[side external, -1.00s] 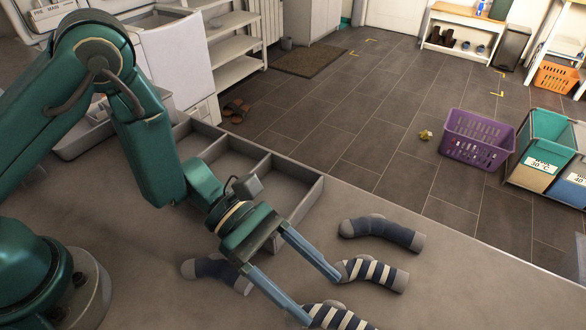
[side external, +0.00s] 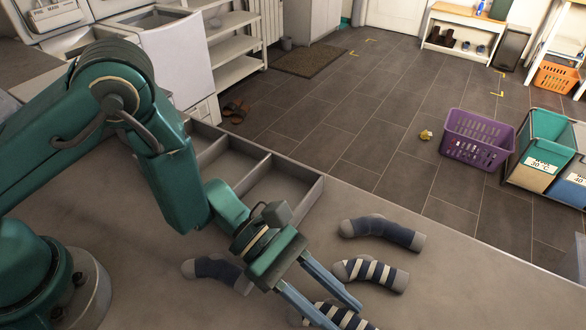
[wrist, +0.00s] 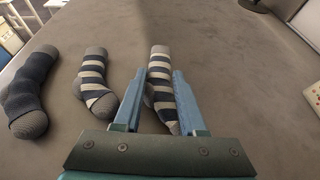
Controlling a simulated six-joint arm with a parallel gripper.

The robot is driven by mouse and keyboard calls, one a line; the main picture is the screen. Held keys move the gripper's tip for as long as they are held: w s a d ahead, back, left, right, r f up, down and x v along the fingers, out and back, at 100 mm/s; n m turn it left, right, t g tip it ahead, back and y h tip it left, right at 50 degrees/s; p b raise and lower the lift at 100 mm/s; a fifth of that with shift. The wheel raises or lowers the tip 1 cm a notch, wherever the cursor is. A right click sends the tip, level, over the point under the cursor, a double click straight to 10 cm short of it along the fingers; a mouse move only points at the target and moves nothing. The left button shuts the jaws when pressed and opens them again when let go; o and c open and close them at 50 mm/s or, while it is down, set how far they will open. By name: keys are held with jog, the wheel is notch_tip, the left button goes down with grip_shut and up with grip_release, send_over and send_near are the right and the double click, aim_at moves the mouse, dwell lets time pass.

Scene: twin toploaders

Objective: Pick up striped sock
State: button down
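Two navy-and-cream striped socks with grey toes and heels lie on the grey table. One striped sock (side external: 372,273) lies just beyond my gripper. The other, nearer striped sock (side external: 342,315) is partly covered by my fingers and runs to the bottom edge of the side view. In the wrist view, my gripper (wrist: 160,75) is open, with one blue finger on each side of the rightmost striped sock (wrist: 160,62). I cannot tell whether the fingers touch it. The other striped sock (wrist: 94,80) lies to the left, outside the fingers.
A plain navy sock with grey ends (side external: 383,231) lies behind the striped ones, and another (side external: 218,268) lies left of my gripper. A grey divided tray (side external: 312,196) stands at the table's back edge. The table right of the socks is clear.

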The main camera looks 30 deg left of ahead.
aim_at(331, 305)
dwell(0.4)
jog(key=shift+r, duration=0.7)
jog(key=r, duration=0.3)
jog(key=shift+w+a, duration=0.25)
jog(key=shift+a, duration=0.05)
jog(key=w+a+r, duration=0.4)
jog(key=a+r, duration=0.2)
jog(key=a, duration=0.4)
jog(key=shift+w+r, duration=0.25)
jog(key=shift+w, duration=0.1)
